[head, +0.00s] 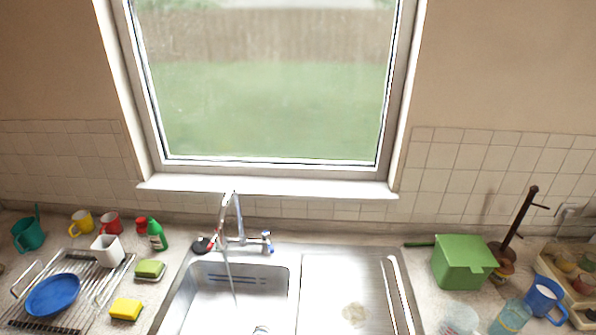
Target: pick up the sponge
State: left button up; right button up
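A yellow sponge (126,309) lies on the counter to the left of the sink, near the lower edge of the head view. A green block (150,268), possibly another sponge or a soap in a dish, lies a little behind it. Neither of my grippers shows in the head view, and nothing touches the yellow sponge.
The sink basin (213,301) has a tall faucet (234,222). A drying rack with a blue bowl (53,295) stands left of the sponge. A green bottle (157,236) and mugs stand behind. A green box (462,262) and blue mug (545,297) are right.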

aim_at(125, 310)
jog(key=u, duration=0.4)
jog(key=j+u, duration=0.15)
jog(key=u, duration=0.6)
jog(key=j+u, duration=0.15)
jog(key=u, duration=0.2)
jog(key=z, duration=1.2)
jog(key=u, duration=1.2)
jog(key=i+j+z, duration=0.1)
jog(key=j+z, duration=0.4)
jog(key=z, duration=0.25)
jog(key=j+z, duration=0.35)
